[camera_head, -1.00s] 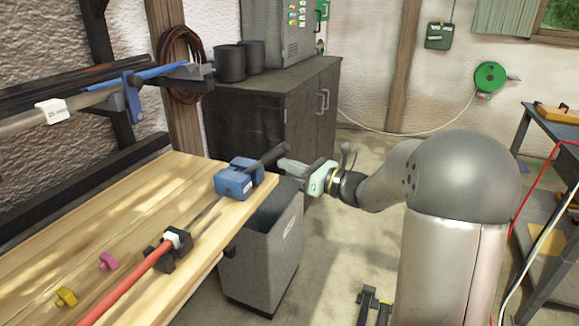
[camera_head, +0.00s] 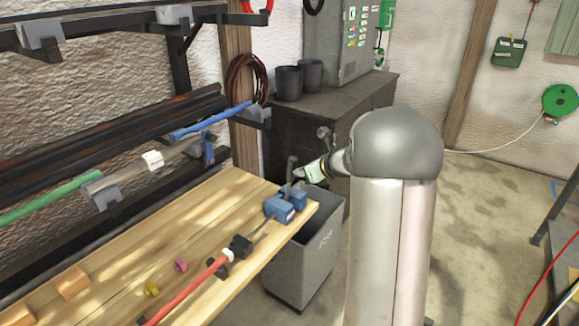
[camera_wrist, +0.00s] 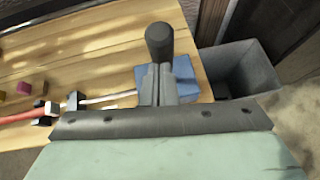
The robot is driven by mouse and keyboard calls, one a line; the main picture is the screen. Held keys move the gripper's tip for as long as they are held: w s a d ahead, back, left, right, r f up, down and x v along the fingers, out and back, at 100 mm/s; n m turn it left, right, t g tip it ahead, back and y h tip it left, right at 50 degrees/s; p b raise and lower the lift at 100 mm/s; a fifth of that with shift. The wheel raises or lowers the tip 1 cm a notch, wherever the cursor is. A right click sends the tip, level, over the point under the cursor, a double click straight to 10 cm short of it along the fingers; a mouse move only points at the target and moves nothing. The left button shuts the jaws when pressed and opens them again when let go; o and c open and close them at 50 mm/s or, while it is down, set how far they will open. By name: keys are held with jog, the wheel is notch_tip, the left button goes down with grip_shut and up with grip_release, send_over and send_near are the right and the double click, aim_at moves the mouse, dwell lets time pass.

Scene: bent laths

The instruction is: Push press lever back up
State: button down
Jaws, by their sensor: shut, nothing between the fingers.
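The blue press (camera_head: 279,208) sits at the right end of the wooden bench. Its dark lever (camera_head: 290,168) stands nearly upright above it. My gripper (camera_head: 299,173) is shut and empty, just right of the lever, close against it. In the wrist view the lever's dark rounded end (camera_wrist: 160,40) shows just beyond the tips of my closed fingers (camera_wrist: 158,82), which hide its lower part. The blue press (camera_wrist: 181,78) shows behind the fingers there. Whether the fingers touch the lever I cannot tell.
A red lath (camera_head: 190,292) runs along the bench (camera_head: 130,262) through a black clamp (camera_head: 241,246) to the press. A grey bin (camera_head: 306,262) stands below the bench's end. A dark cabinet (camera_head: 345,112) is behind. Yellow and pink knobs lie on the bench.

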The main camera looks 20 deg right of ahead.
jog(key=shift+w+a+r+p, duration=0.2)
jog(key=shift+w+a, duration=0.1)
jog(key=shift+w, duration=0.25)
jog(key=shift+w+a+r+p, duration=0.2)
jog(key=shift+w+a, duration=0.1)
jog(key=shift+w, duration=0.25)
jog(key=shift+w+a+r, duration=0.1)
jog(key=shift+r, duration=0.05)
jog(key=shift+w+a+r, duration=0.1)
jog(key=shift+a+r, duration=0.1)
jog(key=shift+r, duration=0.05)
jog(key=shift+s+d+f, duration=0.15)
jog(key=shift+s+d, duration=0.05)
jog(key=shift+s, duration=0.05)
jog(key=b, duration=0.2)
send_near(293, 164)
jog(key=s+d, duration=0.2)
jog(key=s, duration=0.1)
jog(key=shift+a+r, duration=0.2)
jog(key=shift+r, duration=0.25)
